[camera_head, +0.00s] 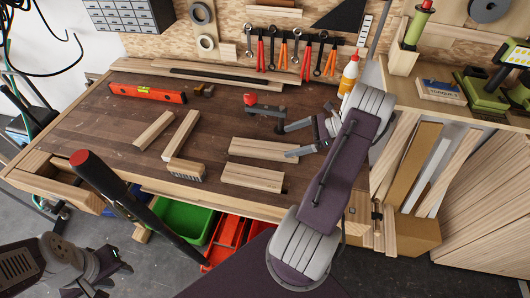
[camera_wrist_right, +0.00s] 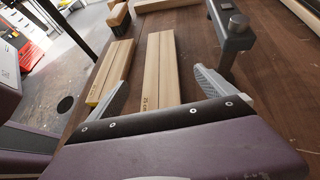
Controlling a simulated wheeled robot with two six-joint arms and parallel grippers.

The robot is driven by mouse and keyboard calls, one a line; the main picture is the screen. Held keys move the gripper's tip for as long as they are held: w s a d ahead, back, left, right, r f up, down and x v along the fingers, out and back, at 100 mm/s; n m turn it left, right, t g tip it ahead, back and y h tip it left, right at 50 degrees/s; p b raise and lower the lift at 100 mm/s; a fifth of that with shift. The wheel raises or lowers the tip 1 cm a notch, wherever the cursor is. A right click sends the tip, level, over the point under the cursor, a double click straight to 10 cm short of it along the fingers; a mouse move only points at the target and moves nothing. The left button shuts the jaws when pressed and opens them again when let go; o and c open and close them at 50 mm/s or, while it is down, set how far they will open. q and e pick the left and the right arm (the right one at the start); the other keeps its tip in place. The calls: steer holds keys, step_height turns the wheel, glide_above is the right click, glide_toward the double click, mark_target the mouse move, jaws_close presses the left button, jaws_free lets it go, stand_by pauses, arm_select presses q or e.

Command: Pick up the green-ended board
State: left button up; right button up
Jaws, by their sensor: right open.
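Several pale wooden boards lie on the bench. One board (camera_head: 263,149) lies left of my right gripper (camera_head: 298,139); in the right wrist view it is the middle board (camera_wrist_right: 160,70), marked "25 cm". My right gripper (camera_wrist_right: 163,92) is open, with a finger on each side of that board's near end; contact cannot be told. A second board (camera_head: 252,177) lies nearer the front edge; in the wrist view (camera_wrist_right: 113,70) its near end looks yellowish. Two more boards (camera_head: 153,130) (camera_head: 181,135) lie further left. I cannot make out a clearly green end. My left gripper (camera_head: 100,272) is low at the left, its fingers unclear.
A dark clamp (camera_head: 265,108) with a red knob stands behind the boards; it is right of the middle board in the wrist view (camera_wrist_right: 232,35). A brush (camera_head: 186,170) and red level (camera_head: 147,93) lie leftward. Green (camera_head: 183,218) and red bins sit below the front edge.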

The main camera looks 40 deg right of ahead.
mark_target(265, 148)
steer(key=x, duration=0.3)
steer(key=shift+w+a, duration=0.15)
steer(key=shift+w, duration=0.05)
steer(key=p+x, duration=0.1)
steer(key=x, duration=0.5)
steer(key=shift+f, duration=0.15)
steer(key=c, duration=1.7)
